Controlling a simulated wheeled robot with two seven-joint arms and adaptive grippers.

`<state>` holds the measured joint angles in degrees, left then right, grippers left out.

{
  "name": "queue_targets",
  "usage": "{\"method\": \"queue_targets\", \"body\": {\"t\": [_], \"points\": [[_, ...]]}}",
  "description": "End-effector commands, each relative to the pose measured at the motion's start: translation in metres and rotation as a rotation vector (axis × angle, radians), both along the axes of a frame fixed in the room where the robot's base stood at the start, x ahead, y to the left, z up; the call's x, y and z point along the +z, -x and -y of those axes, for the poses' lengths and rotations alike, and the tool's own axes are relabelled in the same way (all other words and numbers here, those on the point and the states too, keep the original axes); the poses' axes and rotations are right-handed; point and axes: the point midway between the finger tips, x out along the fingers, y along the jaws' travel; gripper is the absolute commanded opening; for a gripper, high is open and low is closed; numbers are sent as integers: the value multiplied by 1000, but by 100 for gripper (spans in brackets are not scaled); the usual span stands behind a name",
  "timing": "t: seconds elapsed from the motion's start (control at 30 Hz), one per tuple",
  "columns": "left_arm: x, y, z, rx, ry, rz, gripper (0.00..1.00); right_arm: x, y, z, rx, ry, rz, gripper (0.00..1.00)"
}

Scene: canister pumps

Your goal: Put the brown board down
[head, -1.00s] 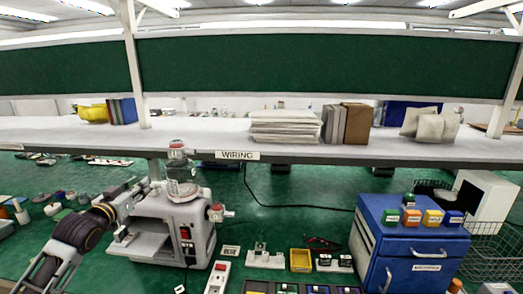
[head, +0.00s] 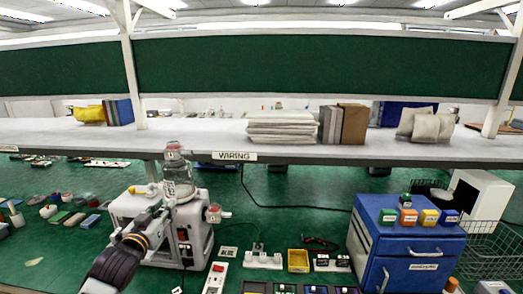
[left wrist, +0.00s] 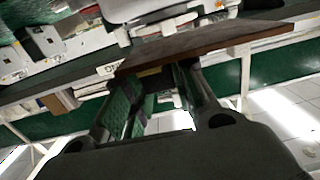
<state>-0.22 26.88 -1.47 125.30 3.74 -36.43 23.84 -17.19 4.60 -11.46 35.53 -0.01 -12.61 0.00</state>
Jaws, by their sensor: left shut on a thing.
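The brown board (left wrist: 215,40) shows in the left wrist view as a flat, dark brown plate at the fingertips, tilted in the picture. My left gripper (left wrist: 168,78) is shut on its near edge. In the head view, my left gripper (head: 150,215) is in front of the grey-white machine (head: 190,228), at its left side. I cannot make out the board in the head view; the gripper and machine leave it unclear there. My right gripper is in neither view.
A blue drawer cabinet (head: 425,255) with small coloured blocks on top stands at the right, beside a wire basket (head: 490,245). A shelf (head: 330,152) labelled WIRING spans the back. Green surface shows between.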

Motion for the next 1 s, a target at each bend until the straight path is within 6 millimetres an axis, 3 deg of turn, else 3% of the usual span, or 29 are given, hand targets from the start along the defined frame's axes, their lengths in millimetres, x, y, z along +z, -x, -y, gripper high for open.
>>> {"method": "queue_targets", "body": {"t": [1.0], "points": [[-140,59,79,30,3,-4,1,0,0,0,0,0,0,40]]}}
